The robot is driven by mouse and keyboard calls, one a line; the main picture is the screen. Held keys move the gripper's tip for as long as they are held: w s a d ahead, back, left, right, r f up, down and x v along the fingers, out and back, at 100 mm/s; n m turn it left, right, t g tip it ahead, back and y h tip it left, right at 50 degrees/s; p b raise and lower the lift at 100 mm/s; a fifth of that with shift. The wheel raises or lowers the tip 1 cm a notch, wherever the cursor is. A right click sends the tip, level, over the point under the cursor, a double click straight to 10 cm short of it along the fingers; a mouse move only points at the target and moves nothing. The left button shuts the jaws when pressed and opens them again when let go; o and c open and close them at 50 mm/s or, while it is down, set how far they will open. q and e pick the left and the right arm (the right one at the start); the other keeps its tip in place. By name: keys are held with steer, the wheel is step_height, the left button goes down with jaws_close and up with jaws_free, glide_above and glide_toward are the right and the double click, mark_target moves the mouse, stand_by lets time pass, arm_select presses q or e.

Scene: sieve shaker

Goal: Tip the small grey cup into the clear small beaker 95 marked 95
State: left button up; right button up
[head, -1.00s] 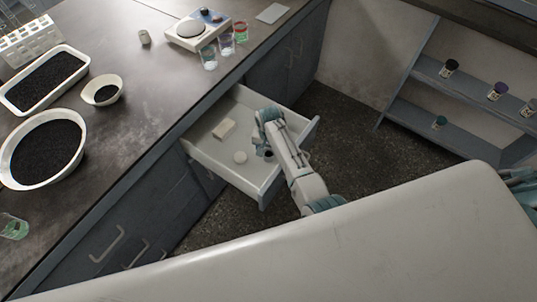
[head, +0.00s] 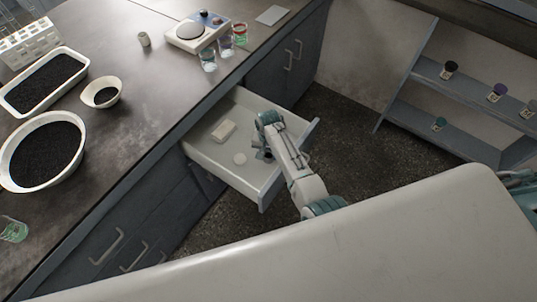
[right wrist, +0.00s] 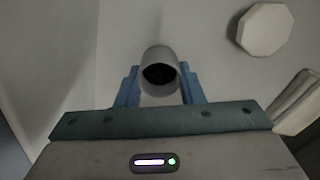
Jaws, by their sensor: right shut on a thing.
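My right gripper (head: 264,154) is over the open drawer. In the right wrist view the right gripper (right wrist: 158,88) is shut on a small grey cup (right wrist: 158,58), whose round mouth and dark inside face the camera. In the head view the cup is too small and too hidden by the gripper to make out clearly. Small clear beakers stand on the counter near its edge: one (head: 208,60) in front, one (head: 225,48) behind it, and one with red and green (head: 240,36) farther back. Their markings are too small to read. My left gripper is not in view.
The open drawer (head: 215,165) holds a pale block (head: 223,132) and a flat white piece (head: 240,159). The counter carries a balance (head: 196,30), a small grey container (head: 144,39), dark-filled trays and bowls, and a tube rack (head: 28,42). Shelves (head: 460,135) stand at right.

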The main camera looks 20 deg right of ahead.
step_height(320, 180, up, 10)
stand_by(0.4)
